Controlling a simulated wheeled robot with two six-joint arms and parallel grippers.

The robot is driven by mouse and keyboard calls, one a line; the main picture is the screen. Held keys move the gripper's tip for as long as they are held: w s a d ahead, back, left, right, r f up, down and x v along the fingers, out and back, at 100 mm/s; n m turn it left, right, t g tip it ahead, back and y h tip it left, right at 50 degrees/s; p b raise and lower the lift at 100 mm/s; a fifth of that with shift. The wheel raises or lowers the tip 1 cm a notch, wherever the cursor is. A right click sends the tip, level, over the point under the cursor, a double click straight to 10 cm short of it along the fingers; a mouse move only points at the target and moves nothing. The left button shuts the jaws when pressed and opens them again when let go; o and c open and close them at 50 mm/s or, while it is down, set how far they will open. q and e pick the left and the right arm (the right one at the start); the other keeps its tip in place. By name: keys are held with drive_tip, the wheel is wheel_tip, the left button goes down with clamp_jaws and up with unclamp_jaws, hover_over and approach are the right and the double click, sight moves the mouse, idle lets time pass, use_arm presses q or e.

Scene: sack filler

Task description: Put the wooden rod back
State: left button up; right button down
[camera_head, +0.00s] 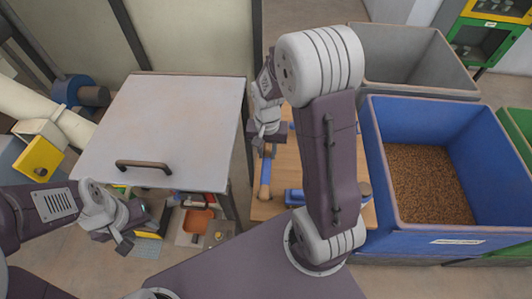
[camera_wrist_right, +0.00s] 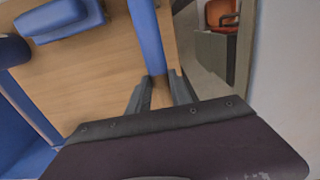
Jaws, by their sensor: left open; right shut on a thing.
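The wooden rod (camera_head: 265,171) is at the left side of the wooden table (camera_head: 285,172), with a long blue piece (camera_wrist_right: 148,38) in line with it. I cannot tell whether the blue piece is part of the rod or a holder. My right gripper (camera_head: 267,148) is shut on the rod; in the right wrist view its fingers (camera_wrist_right: 158,92) stand either side of the wood-coloured end (camera_wrist_right: 160,98). My left gripper (camera_head: 126,242) is open and empty at the lower left, beside the pale lidded cabinet (camera_head: 170,125).
A blue block (camera_head: 293,197) lies on the table right of the rod. My right arm hides much of the table. A blue bin of grain (camera_head: 395,215) stands to the right, with a grey bin (camera_head: 420,85) behind. An orange tray (camera_head: 198,221) and small items sit below the cabinet lid.

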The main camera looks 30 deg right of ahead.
sight(267, 157)
drive_tip(key=f+b, duration=0.1)
drive_tip(key=s+f+b, duration=0.1)
drive_tip(key=f+b, duration=0.1)
drive_tip(key=shift+s+a, duration=0.2)
drive_tip(key=shift+a, duration=0.15)
drive_tip(key=shift+w+d+f, duration=0.2)
drive_tip(key=shift+w+f, duration=0.05)
drive_tip(key=shift+w, duration=0.15)
drive_tip(key=shift+w+d+f, duration=0.2)
drive_tip(key=shift+w, duration=0.2)
drive_tip(key=shift+s+a+r, duration=0.1)
drive_tip(key=shift+s, duration=0.1)
drive_tip(key=shift+s+a+b, duration=0.15)
drive_tip(key=shift+s+b, duration=0.2)
drive_tip(key=shift+b, duration=0.05)
drive_tip(key=shift+w+f, duration=0.25)
drive_tip(key=shift+f, duration=0.3)
drive_tip(key=c, duration=1.2)
unclamp_jaws()
drive_tip(key=shift+o, duration=0.2)
drive_tip(key=shift+s+r, duration=0.1)
